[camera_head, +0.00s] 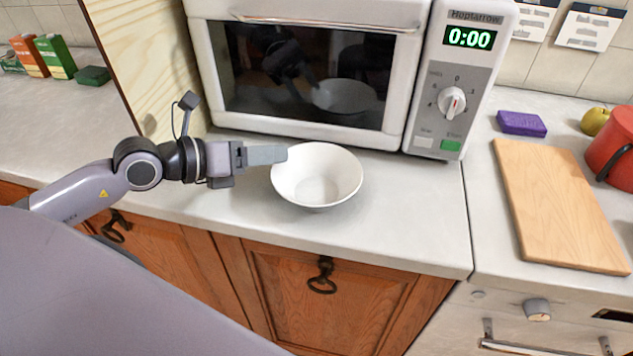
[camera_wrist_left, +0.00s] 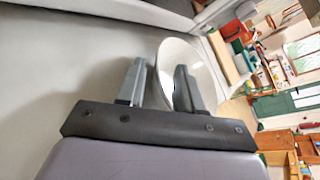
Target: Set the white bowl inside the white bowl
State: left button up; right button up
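One white bowl (camera_head: 322,182) stands upright on the light counter in front of the microwave. It looks empty, and I can make out only this one bowl. My left gripper (camera_head: 280,155) reaches in from the left, its fingertips at the bowl's left rim. In the left wrist view the gripper (camera_wrist_left: 158,75) has its two fingers apart. The near rim of the bowl (camera_wrist_left: 208,62) shows between them, one finger in front of the bowl and the other outside it. I cannot tell whether either finger touches it. My right gripper is not in view.
A white microwave (camera_head: 408,50) stands close behind the bowl. A wooden panel (camera_head: 145,60) rises at the left. At right lie a cutting board (camera_head: 558,205), a purple sponge (camera_head: 521,122) and a red pot (camera_head: 612,148). The counter right of the bowl is clear.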

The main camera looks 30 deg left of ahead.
aim_at(318, 182)
pick_arm(q)
jog(key=shift+p+x, duration=0.3)
jog(key=shift+x, duration=1.9)
jog(key=shift+c, duration=0.4)
grip_shut()
